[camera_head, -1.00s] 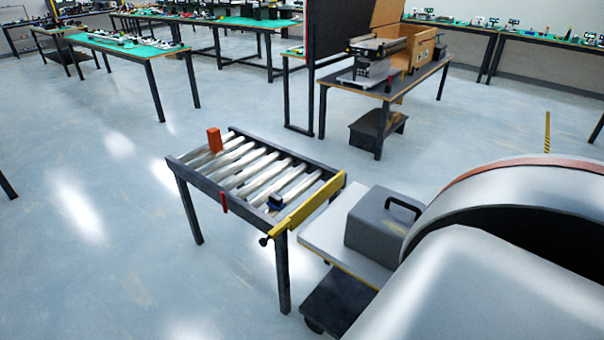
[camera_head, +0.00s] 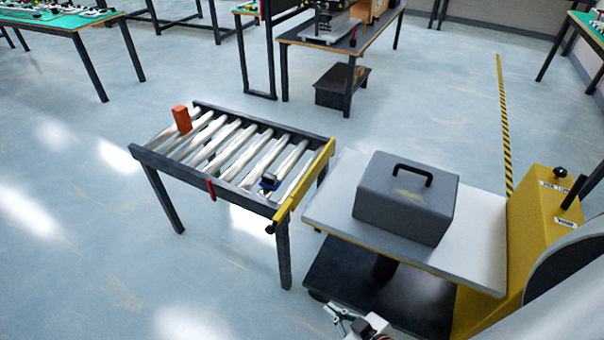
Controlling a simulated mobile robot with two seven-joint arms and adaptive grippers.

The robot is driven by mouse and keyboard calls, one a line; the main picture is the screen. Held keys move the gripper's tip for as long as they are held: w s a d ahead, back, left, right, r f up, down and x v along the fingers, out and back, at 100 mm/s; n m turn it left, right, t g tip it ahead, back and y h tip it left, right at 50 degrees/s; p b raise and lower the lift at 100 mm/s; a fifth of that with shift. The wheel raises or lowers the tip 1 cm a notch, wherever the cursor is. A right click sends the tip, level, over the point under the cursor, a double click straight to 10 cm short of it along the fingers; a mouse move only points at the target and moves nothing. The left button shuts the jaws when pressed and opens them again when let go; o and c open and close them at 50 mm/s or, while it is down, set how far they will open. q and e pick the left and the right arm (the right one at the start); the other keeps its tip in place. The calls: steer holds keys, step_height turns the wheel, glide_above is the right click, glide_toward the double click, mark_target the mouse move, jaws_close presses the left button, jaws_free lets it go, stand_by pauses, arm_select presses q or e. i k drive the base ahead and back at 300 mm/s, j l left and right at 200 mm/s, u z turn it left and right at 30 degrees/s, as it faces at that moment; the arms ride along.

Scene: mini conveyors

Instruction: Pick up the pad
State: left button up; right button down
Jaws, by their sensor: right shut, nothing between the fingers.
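A small dark blue item (camera_head: 269,182), perhaps the pad, lies on the rollers at the near right end of the mini conveyor (camera_head: 170,165). It is too small to identify surely. An orange block (camera_head: 182,119) stands upright at the conveyor's far left end. My right gripper (camera_head: 337,316) shows at the bottom edge, partly cut off, shut with nothing held. It is well below and right of the conveyor, apart from both items. My left gripper is not in view.
A white-topped cart (camera_head: 335,205) with a grey handled case (camera_head: 405,197) and a yellow housing (camera_head: 535,225) stands right of the conveyor. A dark-topped table (camera_head: 330,42) stands behind. Floor left of the conveyor is clear.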

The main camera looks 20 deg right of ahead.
mark_target(270, 181)
steer(key=i+j+z, duration=0.15)
steer(key=z, duration=0.2)
steer(key=i+j+z, duration=0.15)
steer(key=j+z, duration=0.2)
steer(key=i+j+z, duration=0.1)
steer(key=z, duration=0.2)
steer(key=j, duration=0.1)
